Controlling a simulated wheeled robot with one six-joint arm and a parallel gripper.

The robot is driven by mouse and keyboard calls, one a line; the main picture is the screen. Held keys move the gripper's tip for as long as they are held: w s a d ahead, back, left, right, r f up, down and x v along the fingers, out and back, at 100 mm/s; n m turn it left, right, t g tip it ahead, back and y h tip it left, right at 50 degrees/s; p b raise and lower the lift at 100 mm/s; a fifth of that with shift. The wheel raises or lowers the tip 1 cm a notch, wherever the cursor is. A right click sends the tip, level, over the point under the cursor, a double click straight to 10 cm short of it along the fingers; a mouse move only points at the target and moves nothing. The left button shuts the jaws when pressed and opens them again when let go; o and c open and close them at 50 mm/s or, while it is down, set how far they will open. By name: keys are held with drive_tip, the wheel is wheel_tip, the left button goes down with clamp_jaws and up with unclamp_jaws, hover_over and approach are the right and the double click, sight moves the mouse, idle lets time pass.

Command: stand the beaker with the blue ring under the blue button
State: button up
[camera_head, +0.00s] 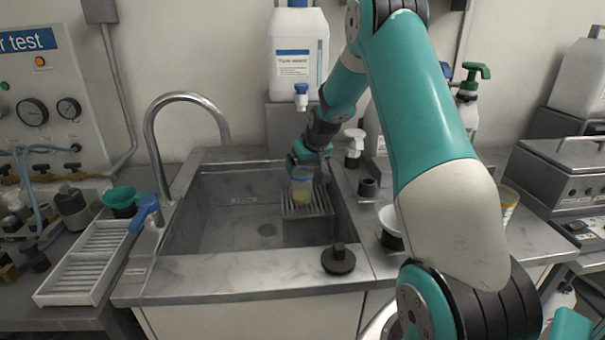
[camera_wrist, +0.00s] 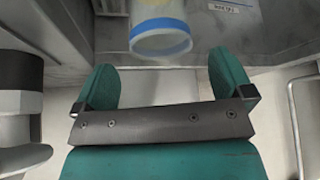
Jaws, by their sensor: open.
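A clear beaker (camera_head: 302,190) with a blue ring at its rim and yellowish contents stands on a slatted rack (camera_head: 309,207) in the sink. In the wrist view the beaker (camera_wrist: 160,35) shows its blue ring beyond the fingertips, apart from them. A blue button (camera_head: 301,89) tops the white tap on the big canister (camera_head: 297,45); the beaker appears below it in the picture. In the wrist view, nothing is between the fingers of my gripper (camera_wrist: 165,75).
The sink (camera_head: 225,215) has a curved faucet (camera_head: 165,105) on its left. A black stopper (camera_head: 338,259) lies on the front rim. A beaker with an orange ring (camera_head: 509,203) is partly hidden behind my arm.

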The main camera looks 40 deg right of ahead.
drive_tip(key=d+v, duration=0.1)
drive_tip(key=v, duration=0.5)
drive_tip(key=s+a+r+n+g+y, duration=0.1)
drive_tip(key=s+a+r+n, duration=0.15)
drive_tip(key=a, duration=0.65)
drive_tip(key=s+a+r+n+y, duration=0.15)
drive_tip(key=s+a, duration=0.25)
drive_tip(key=a, duration=0.6)
drive_tip(key=s+a+r+n+g+y, duration=0.1)
drive_tip(key=s+a+r+y, duration=0.15)
drive_tip(key=a, duration=0.65)
drive_tip(key=s+a+r+n+g, duration=0.1)
drive_tip(key=s+a+n+g, duration=0.1)
drive_tip(key=s+a, duration=0.4)
drive_tip(key=s+a+n+g, duration=0.1)
drive_tip(key=s+a+n, duration=0.2)
drive_tip(key=s, duration=1.2)
drive_tip(key=a, duration=0.3)
drive_tip(key=shift+a+r+g+y, duration=0.3)
drive_tip(key=shift+r+g+y, duration=0.05)
drive_tip(key=shift+g+y, duration=0.05)
